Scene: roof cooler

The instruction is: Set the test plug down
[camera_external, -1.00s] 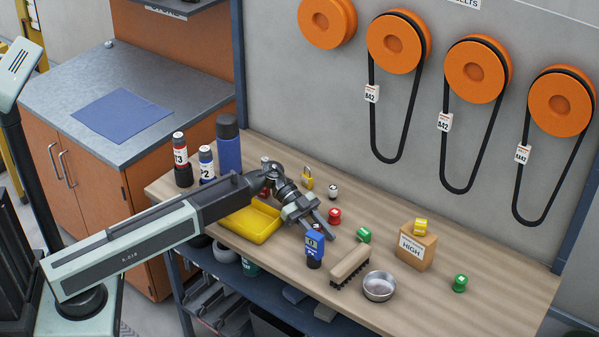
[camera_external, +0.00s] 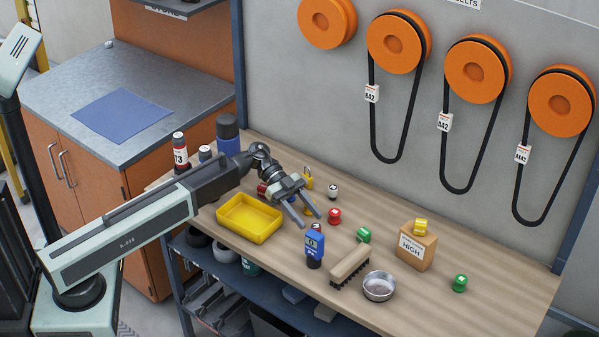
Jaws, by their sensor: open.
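My gripper (camera_external: 310,220) is open, with its two fingers apart and nothing seen between them. It hangs above the wooden bench (camera_external: 460,240), pointing down and to the right. I cannot tell for sure which thing is the test plug. A small dark-topped piece (camera_external: 317,228) shows just below the fingertips, mostly hidden behind a blue bottle (camera_external: 315,245) that stands upright. Several small coloured knob-like pieces stand on the bench: a red one (camera_external: 334,216), a green one (camera_external: 364,235), another green one (camera_external: 460,283), and a yellow one (camera_external: 421,226) on a cardboard box.
A yellow tray (camera_external: 249,219) lies left of my gripper. A brush (camera_external: 351,265), a metal bowl (camera_external: 379,286) and the cardboard box (camera_external: 415,250) stand to the right. A padlock (camera_external: 307,181) and small white piece (camera_external: 333,191) lie behind. Bottles stand at the bench's left end.

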